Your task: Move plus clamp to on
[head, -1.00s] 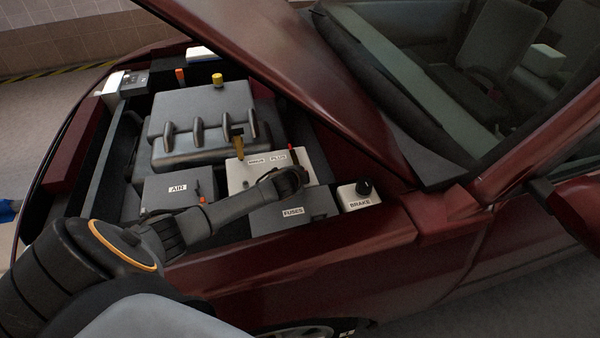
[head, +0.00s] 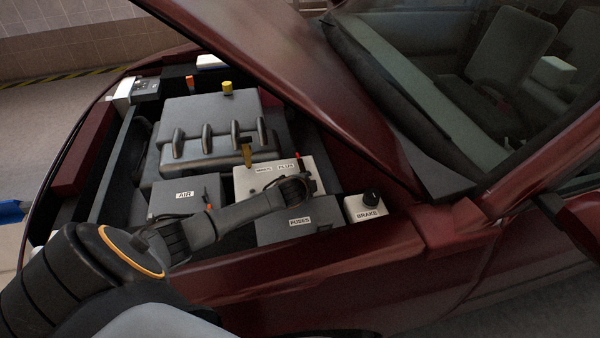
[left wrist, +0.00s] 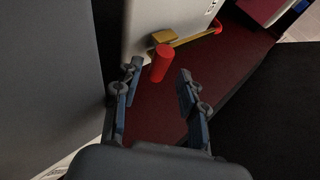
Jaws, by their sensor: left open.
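The white battery box (head: 246,184) with the MINUS and PLUS labels sits in the engine bay. The plus clamp (head: 299,161) shows as a small red post at its right end. In the left wrist view the clamp's red cylindrical handle (left wrist: 160,63) stands by a brass-coloured bracket (left wrist: 184,41) against the pale box. My left gripper (head: 298,186) is over the near right part of the box. In the left wrist view my left gripper (left wrist: 156,84) is open, and the red handle shows between and just beyond its fingertips, not gripped. My right gripper is out of view.
A brass minus clamp (head: 247,155) stands at the box's far left. The AIR box (head: 172,202), FUSES box (head: 280,232) and BRAKE unit (head: 366,207) surround it. The raised dark-red hood (head: 290,75) slopes over the bay's right side.

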